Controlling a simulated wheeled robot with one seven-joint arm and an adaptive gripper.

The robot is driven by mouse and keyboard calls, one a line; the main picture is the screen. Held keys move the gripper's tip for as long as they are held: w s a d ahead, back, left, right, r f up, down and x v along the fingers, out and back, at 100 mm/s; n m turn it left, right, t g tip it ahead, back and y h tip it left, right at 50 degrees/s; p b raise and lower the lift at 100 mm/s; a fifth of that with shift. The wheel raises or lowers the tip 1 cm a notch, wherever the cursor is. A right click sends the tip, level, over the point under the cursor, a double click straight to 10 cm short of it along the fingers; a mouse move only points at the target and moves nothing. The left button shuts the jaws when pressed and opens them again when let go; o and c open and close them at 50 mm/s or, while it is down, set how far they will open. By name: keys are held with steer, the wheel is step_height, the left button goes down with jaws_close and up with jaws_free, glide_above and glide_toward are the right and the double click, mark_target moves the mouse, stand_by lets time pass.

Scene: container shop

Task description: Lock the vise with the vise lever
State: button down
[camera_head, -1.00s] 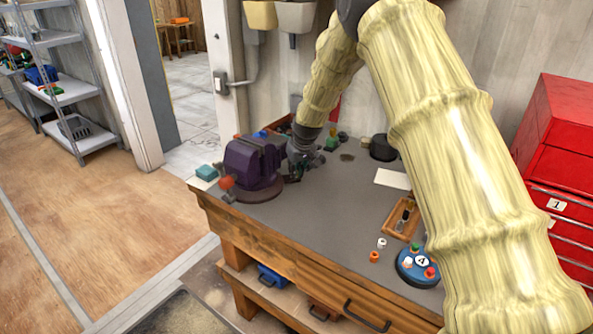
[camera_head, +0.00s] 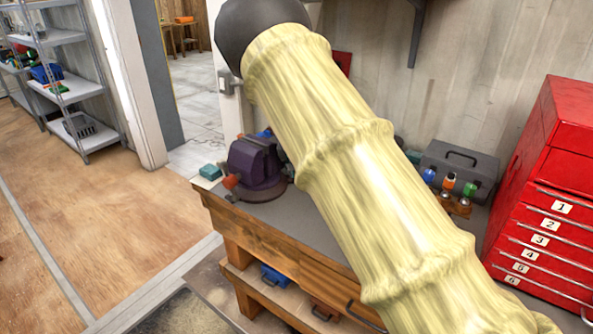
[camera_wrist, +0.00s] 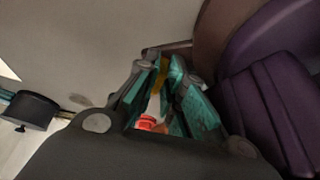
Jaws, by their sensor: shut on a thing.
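The purple vise (camera_head: 254,163) stands on its round base at the left end of the workbench. An orange-red knob (camera_head: 231,181) shows at its lower left front. In the wrist view the vise (camera_wrist: 265,105) fills the right side, close beside my gripper (camera_wrist: 167,80). The teal fingers are close together, shut on a narrow piece with a red end (camera_wrist: 148,123) and pale and yellow parts. I cannot tell whether this piece is the vise lever.
The grey workbench top (camera_head: 310,232) is largely covered by my arm. A teal block (camera_head: 210,172) lies left of the vise. A grey toolbox (camera_head: 460,165) and red drawer cabinet (camera_head: 545,185) stand at right. A black round container (camera_wrist: 30,110) shows in the wrist view.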

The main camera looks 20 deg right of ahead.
steer(key=shift+r, duration=0.1)
stand_by(0.4)
steer(key=c, duration=1.5)
jaws_free()
steer(key=shift+v, duration=3.7)
